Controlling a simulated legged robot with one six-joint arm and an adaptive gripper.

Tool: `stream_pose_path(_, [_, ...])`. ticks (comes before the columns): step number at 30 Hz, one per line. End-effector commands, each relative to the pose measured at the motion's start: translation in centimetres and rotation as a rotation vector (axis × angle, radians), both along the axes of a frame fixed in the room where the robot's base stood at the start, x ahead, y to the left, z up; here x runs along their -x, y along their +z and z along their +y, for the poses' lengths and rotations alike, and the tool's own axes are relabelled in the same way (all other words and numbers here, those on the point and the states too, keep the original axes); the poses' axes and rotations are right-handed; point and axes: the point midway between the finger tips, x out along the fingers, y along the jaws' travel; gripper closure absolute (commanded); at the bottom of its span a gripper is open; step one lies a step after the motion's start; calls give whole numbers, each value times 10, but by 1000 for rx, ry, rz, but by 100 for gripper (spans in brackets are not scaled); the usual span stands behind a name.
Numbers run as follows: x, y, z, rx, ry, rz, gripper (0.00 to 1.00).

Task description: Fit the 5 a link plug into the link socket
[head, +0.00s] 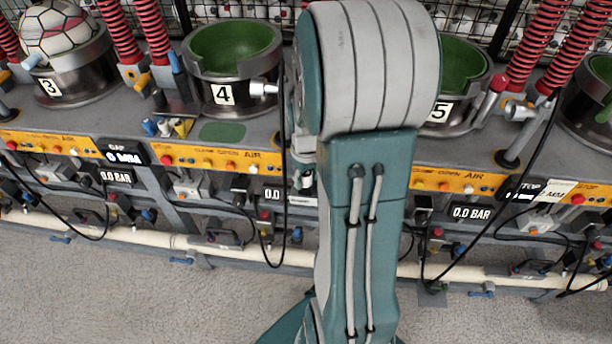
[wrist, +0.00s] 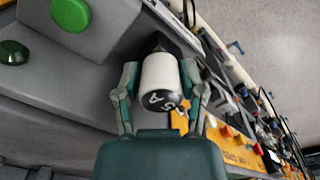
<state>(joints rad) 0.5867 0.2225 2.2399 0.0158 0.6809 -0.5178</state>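In the wrist view a white cylindrical plug (wrist: 160,75) with a black end cap marked "5 A" sits between the two fingers of my gripper (wrist: 160,82). The fingers lie along both its sides and appear shut on it. The plug's far end points at a dark recess by the grey machine edge; whether it touches anything there is hidden. I cannot make out the link socket for certain in either view. In the head view my arm hides the gripper and plug, and covers part of station 5, whose cup (head: 462,75) shows at right.
A yellow AIR panel (head: 225,158) with buttons runs along the bench front. Black cables (head: 270,235) hang below it, above a pale pipe (head: 215,247). Cup 4 (head: 225,85) stands left of my arm. In the wrist view green buttons (wrist: 72,13) sit at upper left. The floor in front is clear.

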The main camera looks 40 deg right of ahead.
Motion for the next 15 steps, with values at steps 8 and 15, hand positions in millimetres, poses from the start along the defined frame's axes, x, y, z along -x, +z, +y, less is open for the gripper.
stream_pose_path(8, [0,0,0,0,0,0,14])
stream_pose_path(15, [-1,8,-1,2,0,-3,14])
